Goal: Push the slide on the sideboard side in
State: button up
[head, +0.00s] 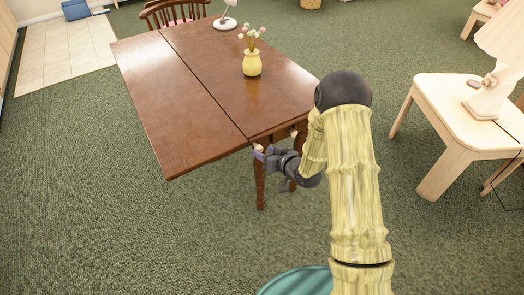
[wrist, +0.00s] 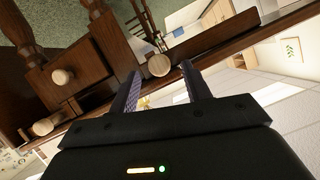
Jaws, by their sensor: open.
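A brown wooden drop-leaf table (head: 190,90) stands ahead, its left leaf (head: 165,125) raised level with the top. Pale round knobs show at its near end, one (head: 294,132) right of my gripper and one beside the fingers. My gripper (head: 261,155) is open and empty at the near end, just under the leaf seam. In the wrist view a pale knob (wrist: 158,65) appears between the fingertips, beside a dark wooden bar (wrist: 215,38) that looks like a slide. I cannot tell whether the fingers touch it. Which side faces the sideboard is unclear.
A yellow vase (head: 252,64) with flowers and a white lamp base (head: 225,23) stand on the table. A chair (head: 175,12) is behind it. A pale side table (head: 455,105) stands at right. Green carpet (head: 110,230) is clear at left.

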jog(key=shift+x, duration=1.25)
grip_shut()
